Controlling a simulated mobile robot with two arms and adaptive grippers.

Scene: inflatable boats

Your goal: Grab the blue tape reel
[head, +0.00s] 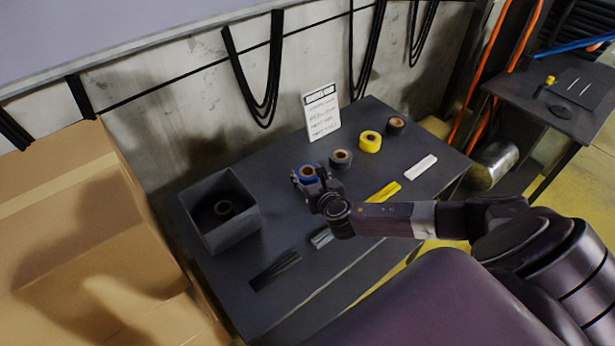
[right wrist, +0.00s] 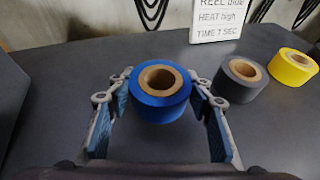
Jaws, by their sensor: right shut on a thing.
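The blue tape reel (right wrist: 158,104) has a brown core and sits between the two fingers of my right gripper (right wrist: 160,100) in the right wrist view. The fingers touch or nearly touch its sides. In the head view the blue reel (head: 301,173) shows at the fingertips of my right gripper (head: 308,180), partly covered by it. My right arm reaches in from the right over the dark table. The reel's underside is hidden, so I cannot tell whether it rests on the table. My left gripper is not in view.
On the dark table (head: 290,222) stand a grey reel (head: 341,159), a yellow reel (head: 369,142) and a black reel (head: 395,126). A sign (head: 321,113) stands behind; strips lie in front.

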